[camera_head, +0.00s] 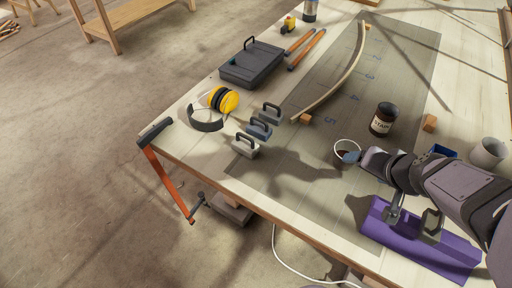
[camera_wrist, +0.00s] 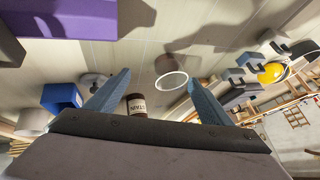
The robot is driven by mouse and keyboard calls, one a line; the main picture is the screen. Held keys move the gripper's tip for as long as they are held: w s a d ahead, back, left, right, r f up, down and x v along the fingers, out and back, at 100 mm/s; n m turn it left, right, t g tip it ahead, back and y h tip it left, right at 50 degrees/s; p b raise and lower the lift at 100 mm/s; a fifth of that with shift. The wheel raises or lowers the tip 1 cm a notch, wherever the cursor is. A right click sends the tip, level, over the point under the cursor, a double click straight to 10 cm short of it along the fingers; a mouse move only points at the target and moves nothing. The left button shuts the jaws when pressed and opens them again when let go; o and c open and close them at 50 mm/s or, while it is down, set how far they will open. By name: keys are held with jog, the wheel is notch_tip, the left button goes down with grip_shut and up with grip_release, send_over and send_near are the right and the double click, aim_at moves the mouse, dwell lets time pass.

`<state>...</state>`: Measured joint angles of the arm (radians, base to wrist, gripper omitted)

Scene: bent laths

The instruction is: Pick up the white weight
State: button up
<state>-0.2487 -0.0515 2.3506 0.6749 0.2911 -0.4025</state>
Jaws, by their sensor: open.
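The white weight (camera_head: 246,147) is a small pale block with a dark handle on top. It stands upright near the table's front left edge, at the near end of a row of three weights. In the wrist view I take the weight farthest right (camera_wrist: 273,40) to be it, though shadow dulls its colour. My gripper (camera_wrist: 158,76) is open and empty, its two blue fingers apart.
A blue-grey weight (camera_head: 259,129) and a dark weight (camera_head: 270,112) stand close behind the white one. Yellow earmuffs (camera_head: 225,99) and an orange clamp (camera_head: 166,182) are to the left. A brown jar (camera_head: 382,119) and purple piece (camera_head: 415,240) are near my arm. Bare mat lies between.

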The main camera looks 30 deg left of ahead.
jog(key=w+a+t+b, duration=0.4)
jog(key=w+a, duration=0.1)
jog(key=a, duration=0.7)
jog(key=w+a+t+b, duration=0.4)
jog(key=a, duration=0.8)
jog(key=t+h+b, duration=0.2)
jog(key=t+b, duration=0.1)
send_over(245, 144)
jog(key=w+d, duration=0.3)
jog(key=w, duration=0.1)
notch_tip(245, 144, down, 2)
jog(key=s, duration=0.3)
jog(key=s+a+f+t+h+b, duration=0.1)
jog(key=s, duration=0.1)
jog(key=s+a+f+m+h+b, duration=0.1)
jog(key=s, duration=0.2)
jog(key=shift+s+t, duration=0.3)
jog(key=shift+g, duration=0.4)
jog(key=s+f, duration=0.1)
jog(key=f+b, duration=0.1)
jog(key=f, duration=0.1)
jog(key=s+a+f, duration=0.1)
jog(key=f, duration=0.1)
jog(key=shift+s+b, duration=0.35)
jog(key=shift+b, duration=0.05)
jog(key=shift+w+r+p, duration=0.2)
jog(key=shift+w+p, duration=0.55)
jog(key=shift+w, duration=2.95)
jog(key=c, duration=1.8)
jog(key=shift+r, duration=0.15)
